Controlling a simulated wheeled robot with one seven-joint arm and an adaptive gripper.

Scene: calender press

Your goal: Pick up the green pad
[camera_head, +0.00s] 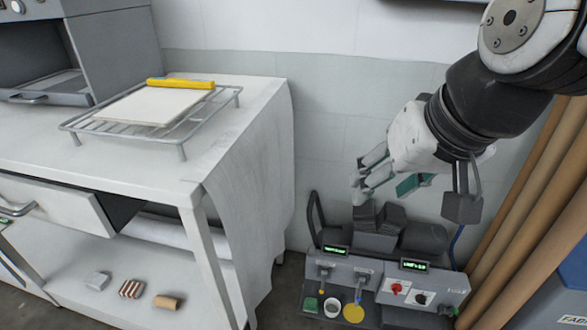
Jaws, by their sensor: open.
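A small green pad (310,304) lies on the low front ledge of the grey control unit, at its left end.
The control unit (456,281) has green displays, knobs and dark blocks behind. Brown rolls lean at the right. A white table (150,165) at the left bears a wire rack (180,139) with a white sheet and yellow bar. Small blocks lie on its lower shelf.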

